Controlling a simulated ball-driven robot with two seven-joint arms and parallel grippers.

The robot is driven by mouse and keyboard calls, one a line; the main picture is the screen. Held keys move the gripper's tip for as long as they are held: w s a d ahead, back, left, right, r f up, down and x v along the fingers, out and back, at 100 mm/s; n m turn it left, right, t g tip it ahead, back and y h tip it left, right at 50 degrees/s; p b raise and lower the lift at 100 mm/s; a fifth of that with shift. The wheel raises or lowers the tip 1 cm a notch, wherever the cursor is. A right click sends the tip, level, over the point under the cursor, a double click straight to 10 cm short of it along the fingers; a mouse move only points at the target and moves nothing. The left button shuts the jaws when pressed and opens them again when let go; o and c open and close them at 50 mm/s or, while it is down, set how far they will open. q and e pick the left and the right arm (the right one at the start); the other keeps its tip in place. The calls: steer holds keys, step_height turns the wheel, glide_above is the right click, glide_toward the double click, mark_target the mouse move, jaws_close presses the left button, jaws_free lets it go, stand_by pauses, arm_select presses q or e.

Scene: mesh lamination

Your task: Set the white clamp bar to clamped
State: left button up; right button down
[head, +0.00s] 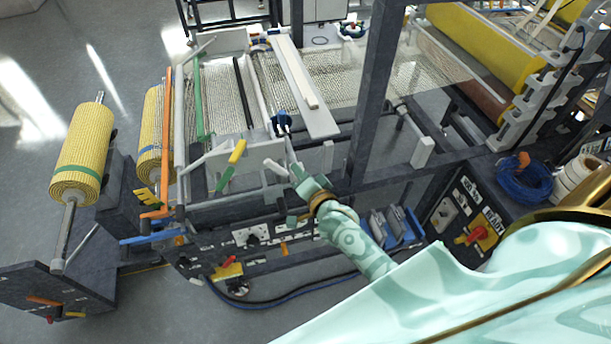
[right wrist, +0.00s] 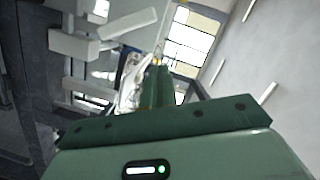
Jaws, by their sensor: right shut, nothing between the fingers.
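Two pale bars lie across the mesh bed in the head view, and I cannot tell for sure which is the white clamp bar. One pale bar (head: 256,88) runs right of the middle, with a short white lever (head: 274,167) near its front end. Another pale bar (head: 179,125) lies along the left side, with a white arm (head: 205,157) near its front. My right gripper (head: 291,160) is shut and empty at the front edge, just right of the short lever. Contact with it is unclear. The right wrist view also shows the gripper (right wrist: 158,72). My left gripper is out of view.
A green bar (head: 199,100) and an orange bar (head: 167,125) lie to the left. A yellow-green handle (head: 232,163) stands left of my gripper. A wide white board (head: 318,118) and a dark upright post (head: 370,95) are close by on the right.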

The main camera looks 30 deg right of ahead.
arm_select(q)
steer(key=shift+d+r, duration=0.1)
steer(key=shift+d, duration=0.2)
arm_select(e)
steer(key=s, duration=0.3)
steer(key=shift+d+r, duration=0.2)
steer(key=shift+d, duration=0.1)
